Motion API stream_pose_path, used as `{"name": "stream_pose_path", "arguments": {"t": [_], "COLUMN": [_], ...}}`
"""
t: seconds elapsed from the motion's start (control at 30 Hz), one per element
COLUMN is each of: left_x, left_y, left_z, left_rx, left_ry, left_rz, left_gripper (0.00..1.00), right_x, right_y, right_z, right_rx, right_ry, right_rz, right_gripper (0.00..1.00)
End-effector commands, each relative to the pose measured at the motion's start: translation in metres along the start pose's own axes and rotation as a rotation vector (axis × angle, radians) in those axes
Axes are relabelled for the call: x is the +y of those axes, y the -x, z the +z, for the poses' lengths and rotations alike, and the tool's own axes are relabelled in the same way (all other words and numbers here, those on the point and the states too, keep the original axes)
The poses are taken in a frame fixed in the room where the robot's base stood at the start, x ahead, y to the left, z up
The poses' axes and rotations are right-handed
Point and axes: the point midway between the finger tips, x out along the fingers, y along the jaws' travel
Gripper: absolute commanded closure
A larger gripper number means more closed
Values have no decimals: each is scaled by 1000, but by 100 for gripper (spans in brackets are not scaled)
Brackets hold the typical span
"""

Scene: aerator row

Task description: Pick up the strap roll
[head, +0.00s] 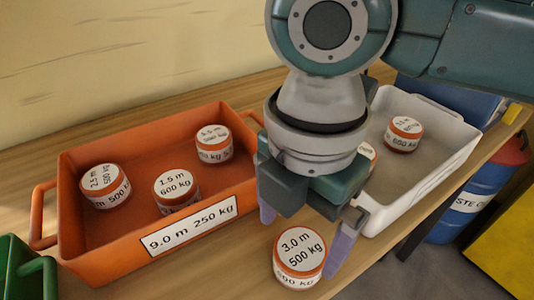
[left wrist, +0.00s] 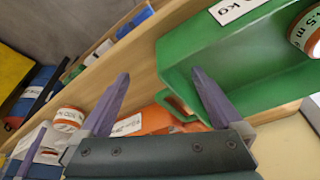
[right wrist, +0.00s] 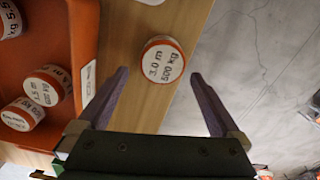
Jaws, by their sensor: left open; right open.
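One strap roll (head: 299,254), orange with a white label reading 3.0 m 500 kg, stands upright on the bare wood near the table's front edge. It also shows in the right wrist view (right wrist: 162,62), beyond and between the fingertips. My right gripper (head: 301,240) is open above it, one finger beside the roll on the right; I see no contact. In the right wrist view, nothing is between the fingers of my right gripper (right wrist: 160,76). My left gripper (left wrist: 160,76) is open and empty near the green bin, outside the head view.
An orange tray (head: 190,237) holds three other rolls. A white tray (head: 425,190) holds one clear roll (head: 404,134) and another partly hidden by my right gripper. A green bin (head: 20,270) stands at the left. A blue drum (head: 470,205) stands past the table edge.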

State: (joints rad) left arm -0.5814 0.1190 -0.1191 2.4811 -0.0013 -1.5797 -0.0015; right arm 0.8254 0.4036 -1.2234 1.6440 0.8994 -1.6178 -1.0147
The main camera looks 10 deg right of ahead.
Motion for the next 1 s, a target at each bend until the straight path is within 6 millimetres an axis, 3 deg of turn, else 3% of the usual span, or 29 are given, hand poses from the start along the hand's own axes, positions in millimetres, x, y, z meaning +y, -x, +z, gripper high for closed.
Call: {"name": "stream_pose_path", "arguments": {"t": [0.37,0.67,1.0], "left_x": [0,0,0], "left_y": [-5,-5,-5], "left_z": [2,2,1], "left_rx": [0,0,0], "left_ry": [0,0,0], "left_rz": [1,1,1], "left_gripper": [0,0,0], "right_x": [-4,-4,-4], "right_y": [-50,-55,-54], "right_z": [1,1,1], "right_rx": [-1,-1,-1], "right_ry": [-1,0,-1], "right_rz": [-1,2,2], "right_gripper": [0,0,38]}}
